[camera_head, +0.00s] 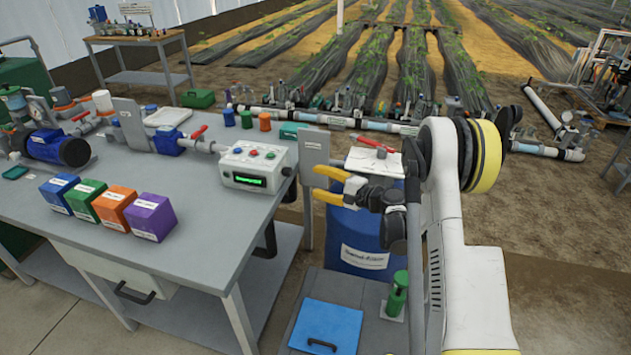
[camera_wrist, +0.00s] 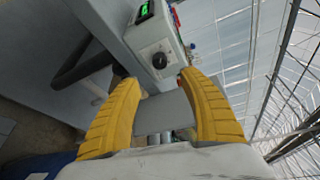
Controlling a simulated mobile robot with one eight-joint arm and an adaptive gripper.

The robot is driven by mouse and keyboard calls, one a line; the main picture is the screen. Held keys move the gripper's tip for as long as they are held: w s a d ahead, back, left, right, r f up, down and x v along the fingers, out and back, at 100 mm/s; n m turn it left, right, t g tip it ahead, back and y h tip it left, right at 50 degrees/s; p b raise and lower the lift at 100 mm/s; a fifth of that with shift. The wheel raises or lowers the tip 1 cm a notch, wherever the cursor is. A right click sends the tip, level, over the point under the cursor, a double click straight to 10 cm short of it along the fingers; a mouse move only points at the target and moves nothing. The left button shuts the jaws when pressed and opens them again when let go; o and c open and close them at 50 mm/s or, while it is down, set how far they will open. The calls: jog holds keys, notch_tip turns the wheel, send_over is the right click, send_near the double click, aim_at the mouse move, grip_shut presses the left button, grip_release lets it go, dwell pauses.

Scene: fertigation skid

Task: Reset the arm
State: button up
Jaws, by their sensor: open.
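My gripper (camera_head: 322,184) has two yellow fingers, which are spread apart with nothing between them. In the head view it is held in the air just right of the control box (camera_head: 255,165), above the blue drum (camera_head: 357,235). In the wrist view both fingers of my gripper (camera_wrist: 160,100) show, open, with the side of the control box (camera_wrist: 152,42) and its black knob (camera_wrist: 159,60) just beyond them. I cannot tell whether a fingertip touches the box. My white arm stands at the right of the head view, bent toward the table.
A grey table (camera_head: 225,225) fills the left, with blue, green, orange and purple boxes (camera_head: 150,217) on it. A grey cabinet with a blue lid (camera_head: 327,325) and a green bottle (camera_head: 397,292) stands below my arm. Pipes (camera_head: 345,121) run behind.

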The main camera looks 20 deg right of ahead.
jog(key=s+a+r+n+g+h, duration=0.45)
jog(key=s+a+r+n, duration=0.35)
jog(key=s+r, duration=0.6)
jog(key=s+d+n+g+h, duration=0.1)
jog(key=s+n+h, duration=0.4)
jog(key=s, duration=2)
jog(key=shift+f+n, duration=0.15)
jog(key=shift+n, duration=0.25)
jog(key=shift+d+g, duration=0.1)
jog(key=shift+g, duration=0.15)
